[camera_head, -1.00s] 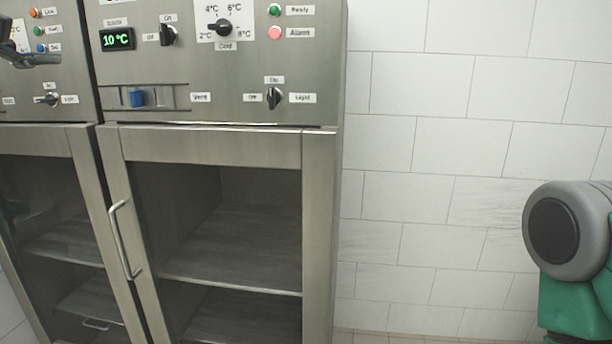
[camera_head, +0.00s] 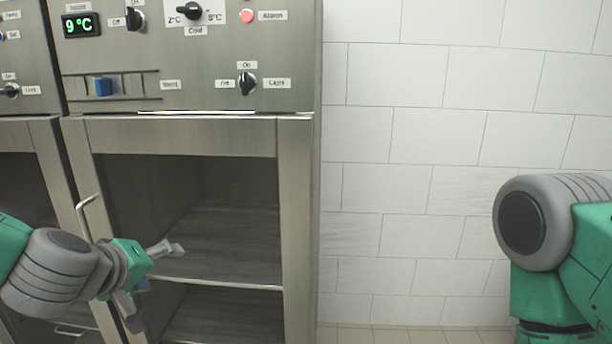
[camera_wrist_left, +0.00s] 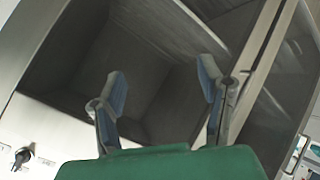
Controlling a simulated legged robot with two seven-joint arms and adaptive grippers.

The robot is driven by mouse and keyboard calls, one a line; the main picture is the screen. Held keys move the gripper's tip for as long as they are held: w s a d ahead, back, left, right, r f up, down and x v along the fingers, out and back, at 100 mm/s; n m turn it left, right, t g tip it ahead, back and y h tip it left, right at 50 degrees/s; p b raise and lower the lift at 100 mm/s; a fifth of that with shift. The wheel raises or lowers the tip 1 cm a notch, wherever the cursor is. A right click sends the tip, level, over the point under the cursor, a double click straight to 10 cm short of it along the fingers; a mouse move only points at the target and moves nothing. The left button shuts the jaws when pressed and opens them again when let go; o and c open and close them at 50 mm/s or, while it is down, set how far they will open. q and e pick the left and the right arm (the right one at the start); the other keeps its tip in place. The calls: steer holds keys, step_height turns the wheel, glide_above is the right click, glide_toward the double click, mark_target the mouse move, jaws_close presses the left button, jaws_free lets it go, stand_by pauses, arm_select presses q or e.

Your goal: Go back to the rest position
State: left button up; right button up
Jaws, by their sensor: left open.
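My left gripper (camera_head: 160,272) is in front of the glass-door cabinet (camera_head: 296,200), near the door handle (camera_head: 88,212) and overlapping the shelf area in the head view. In the left wrist view, the two fingers (camera_wrist_left: 162,95) are spread apart with nothing between them, and the dark cabinet interior lies beyond. My right arm shows at the right edge of the head view, in front of the wall; its gripper is out of view.
The control panel has a display (camera_head: 82,25) reading 9 °C, a blue slider (camera_head: 103,86), a light switch (camera_head: 247,84) and a red alarm lamp (camera_head: 247,16). A second cabinet unit stands at the left. The tiled wall (camera_head: 400,140) is bare.

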arm_select(q)
steer(key=s+f+m+g+b, duration=0.1)
steer(key=s+f+m+g, duration=0.1)
steer(key=s+f, duration=0.45)
steer(key=s+d+f+m+g, duration=0.1)
steer(key=s+f, duration=0.2)
steer(key=f, duration=0.6)
steer(key=s+f+m+g+b, duration=0.1)
steer(key=s+f+m+g, duration=0.1)
steer(key=s+f, duration=0.45)
steer(key=s+a+f+m+g, duration=0.1)
steer(key=s+f+m+g, duration=0.1)
steer(key=s+f, duration=0.4)
steer(key=s+a+f+m+g+y+b, duration=0.1)
steer(key=s+a+f+m+g, duration=0.1)
steer(key=s+f, duration=0.5)
steer(key=s+g, duration=0.1)
steer(key=s, duration=0.2)
steer(key=shift+w, duration=0.15)
